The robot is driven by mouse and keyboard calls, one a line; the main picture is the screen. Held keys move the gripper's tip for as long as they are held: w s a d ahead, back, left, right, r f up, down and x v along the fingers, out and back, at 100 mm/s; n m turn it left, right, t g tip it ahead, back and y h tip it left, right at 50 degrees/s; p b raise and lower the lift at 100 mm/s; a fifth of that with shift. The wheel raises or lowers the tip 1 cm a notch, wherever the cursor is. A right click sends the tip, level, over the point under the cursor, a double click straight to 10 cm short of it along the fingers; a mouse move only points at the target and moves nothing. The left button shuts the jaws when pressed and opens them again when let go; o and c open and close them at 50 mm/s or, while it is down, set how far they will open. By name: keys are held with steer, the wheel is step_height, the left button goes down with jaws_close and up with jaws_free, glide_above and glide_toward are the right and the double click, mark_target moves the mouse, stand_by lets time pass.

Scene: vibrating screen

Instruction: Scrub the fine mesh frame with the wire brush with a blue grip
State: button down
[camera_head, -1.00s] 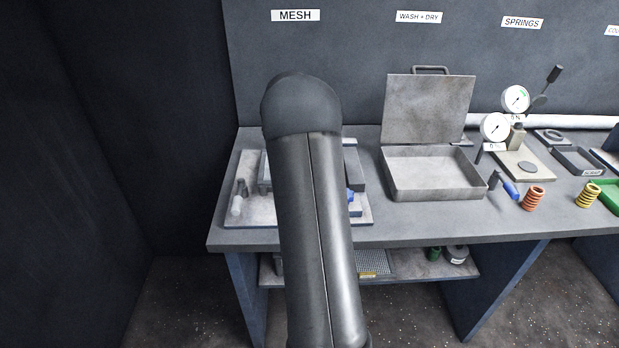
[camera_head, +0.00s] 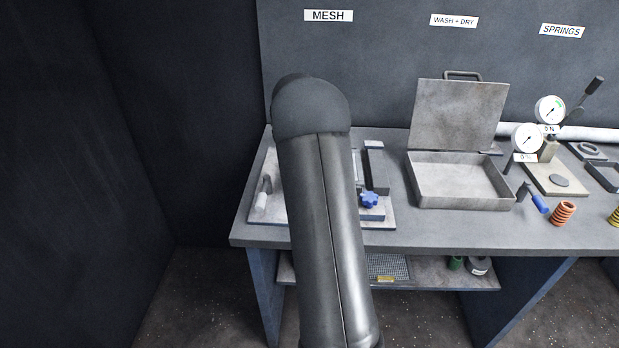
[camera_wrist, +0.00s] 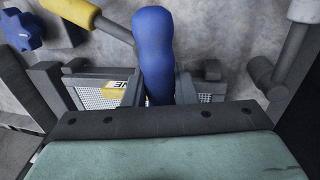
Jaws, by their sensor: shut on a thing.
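In the wrist view my gripper (camera_wrist: 150,82) is shut on the blue grip (camera_wrist: 153,45) of the wire brush, which stands up between the fingers. The brush's bristle end is hidden. Below the fingers, parts of a mesh panel (camera_wrist: 88,98) show on both sides of the grip. A yellow label (camera_wrist: 114,88), partly covered with "NE" readable, lies on it, so it appears to be the fine mesh frame. Whether the brush touches the mesh cannot be seen. In the head view my arm hides the gripper, the brush and most of the mesh station.
A blue star knob (camera_head: 369,200) sits on the mesh fixture (camera_head: 380,221); a yellow-handled tool (camera_wrist: 104,22) lies near my gripper. An open grey wash box (camera_head: 460,203) stands to the right. Beyond it are a blue-handled tool (camera_head: 539,203), an orange spring (camera_head: 562,213) and gauges (camera_head: 550,109).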

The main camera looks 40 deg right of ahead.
steer(key=shift+s+d+r, duration=0.15)
steer(key=shift+s+d, duration=1.35)
steer(key=shift+d, duration=0.2)
steer(key=shift+s+d+f+b, duration=0.15)
steer(key=shift+s+d+b, duration=0.05)
steer(key=shift+s+d, duration=0.95)
steer(key=shift+s+d+f+b, duration=0.1)
steer(key=shift+s+d+b, duration=0.05)
steer(key=shift+s+d, duration=0.95)
steer(key=shift+w+d, duration=0.1)
steer(key=shift+w, duration=0.1)
steer(key=c, duration=1.5)
jaws_free()
steer(key=shift+o, duration=0.2)
steer(key=shift+r+p, duration=0.3)
steer(key=shift+r, duration=0.05)
